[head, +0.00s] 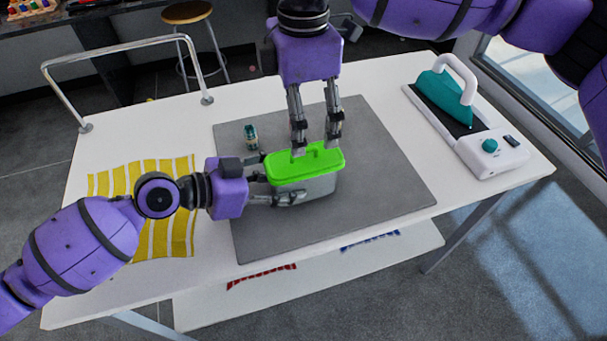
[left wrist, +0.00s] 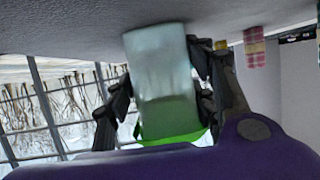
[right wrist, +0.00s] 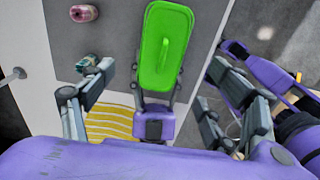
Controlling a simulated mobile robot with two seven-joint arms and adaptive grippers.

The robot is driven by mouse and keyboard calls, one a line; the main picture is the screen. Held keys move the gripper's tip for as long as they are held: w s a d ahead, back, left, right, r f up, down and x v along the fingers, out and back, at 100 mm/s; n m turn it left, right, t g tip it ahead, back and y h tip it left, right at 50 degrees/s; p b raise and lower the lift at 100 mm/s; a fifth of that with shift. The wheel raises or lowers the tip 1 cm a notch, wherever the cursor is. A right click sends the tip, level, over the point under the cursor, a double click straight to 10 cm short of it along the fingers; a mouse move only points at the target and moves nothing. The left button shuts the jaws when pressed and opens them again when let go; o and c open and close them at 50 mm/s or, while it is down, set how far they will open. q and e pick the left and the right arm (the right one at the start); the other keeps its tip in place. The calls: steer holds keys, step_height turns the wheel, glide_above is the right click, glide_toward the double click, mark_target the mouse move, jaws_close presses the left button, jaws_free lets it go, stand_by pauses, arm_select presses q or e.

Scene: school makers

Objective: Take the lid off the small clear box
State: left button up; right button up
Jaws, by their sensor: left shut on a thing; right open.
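The small clear box (head: 307,189) stands upright on the grey mat, with a green lid (head: 300,165) on top. The lid has a raised handle along its middle, clear in the right wrist view (right wrist: 163,60). My left gripper (head: 283,180) is shut on the box from the left, one finger along each side. The left wrist view shows the box (left wrist: 160,75) between its fingers. My right gripper (head: 316,148) points down over the lid, its fingers open and apart around the handle area. I cannot tell whether the fingertips touch the lid.
The grey mat (head: 390,185) is clear to the right. A small teal-patterned spool (head: 251,136) stands behind the box. A teal iron (head: 446,97) on its white base is at the right. Yellow striped cloth (head: 180,235) lies under my left arm. A metal rail (head: 120,46) stands at the back left.

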mark_target(316, 148)
arm_select(q)
steer(key=c, duration=0.7)
steer(key=shift+o, duration=0.2)
arm_select(e)
step_height(316, 148, up, 4)
steer(key=d, duration=0.3)
steer(key=f, duration=1.2)
steer(key=shift+w+a, duration=0.3)
steer(key=shift+c, duration=0.5)
steer(key=c, duration=1.2)
arm_select(q)
steer(key=shift+s, duration=0.1)
arm_select(e)
steer(key=shift+r, duration=0.1)
steer(key=shift+c, duration=0.2)
arm_select(q)
steer(key=shift+f, duration=0.1)
arm_select(e)
steer(key=shift+r, duration=0.15)
steer(key=shift+r, duration=0.95)
steer(key=shift+c, duration=0.2)
